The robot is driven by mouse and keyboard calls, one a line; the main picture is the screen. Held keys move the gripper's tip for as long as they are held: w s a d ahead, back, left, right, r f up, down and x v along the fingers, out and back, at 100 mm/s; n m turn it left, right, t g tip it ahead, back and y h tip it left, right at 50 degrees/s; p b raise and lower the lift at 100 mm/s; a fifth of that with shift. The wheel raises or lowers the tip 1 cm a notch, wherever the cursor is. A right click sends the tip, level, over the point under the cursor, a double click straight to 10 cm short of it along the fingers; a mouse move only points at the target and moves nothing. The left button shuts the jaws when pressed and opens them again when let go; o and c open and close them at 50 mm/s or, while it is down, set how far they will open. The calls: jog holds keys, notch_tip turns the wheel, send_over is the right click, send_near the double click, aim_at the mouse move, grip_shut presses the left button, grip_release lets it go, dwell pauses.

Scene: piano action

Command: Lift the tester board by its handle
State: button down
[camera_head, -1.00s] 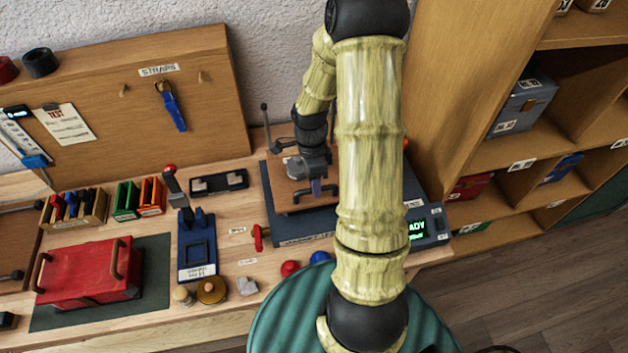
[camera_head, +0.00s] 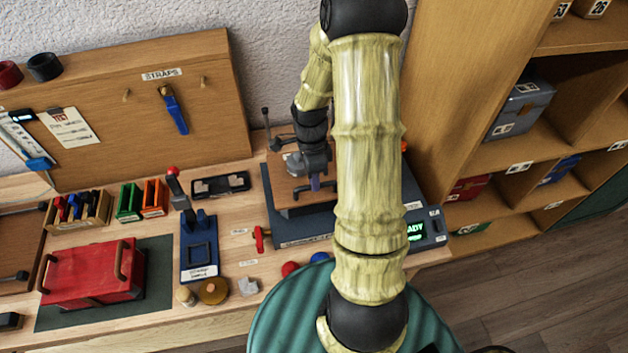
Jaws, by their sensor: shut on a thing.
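The tester board, a flat brown board (camera_head: 294,200), is over the dark blue tester base (camera_head: 272,183) at the back of the bench. My gripper (camera_head: 315,180) points down over the board. It is shut on the board's handle (camera_head: 316,185), a small bluish-purple piece. My arm hides the right part of the board and base. Whether the board is clear of the base is hard to tell.
A red case (camera_head: 92,275) sits on a green mat (camera_head: 155,280). A lit display (camera_head: 416,231) is at right. A wooden shelf (camera_head: 455,90) rises close on the right.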

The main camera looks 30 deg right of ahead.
notch_tip(320, 180, up, 11)
jog(key=p, duration=0.5)
jog(key=shift+p, duration=0.4)
jog(key=shift+w+r, duration=0.1)
jog(key=c, duration=1.4)
grip_release()
jog(key=shift+c, duration=0.2)
jog(key=w+d+r+b, duration=0.1)
jog(key=w+r+b, duration=0.2)
jog(key=r, duration=1.4)
jog(key=shift+w, duration=0.1)
